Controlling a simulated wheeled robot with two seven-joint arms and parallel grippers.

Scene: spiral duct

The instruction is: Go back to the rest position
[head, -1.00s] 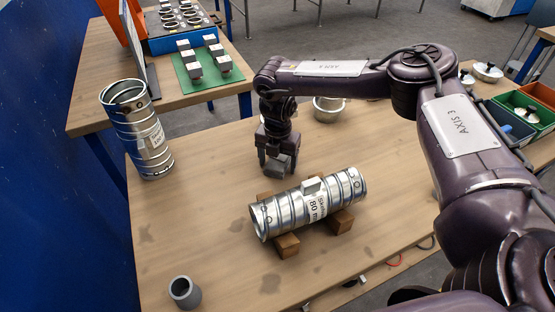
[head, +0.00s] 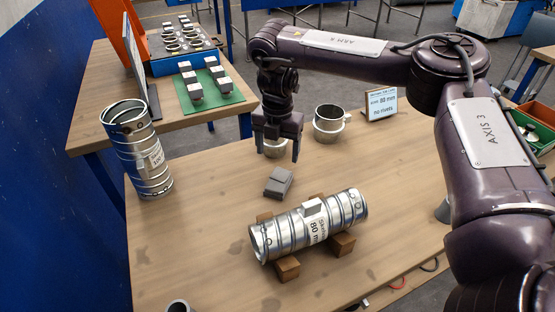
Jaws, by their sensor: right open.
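My right gripper (head: 277,148) is open and empty, raised above the table behind the lying duct. A grey block (head: 279,182) lies on the table (head: 200,240) between the gripper and the duct, apart from both. My left gripper is not in view.
A taller duct (head: 137,150) stands upright at the table's left. A metal collar (head: 328,124) and a small sign (head: 381,103) stand at the back. A green mat (head: 215,93) with several blocks lies on the rear table. Green and orange bins (head: 532,130) are at right.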

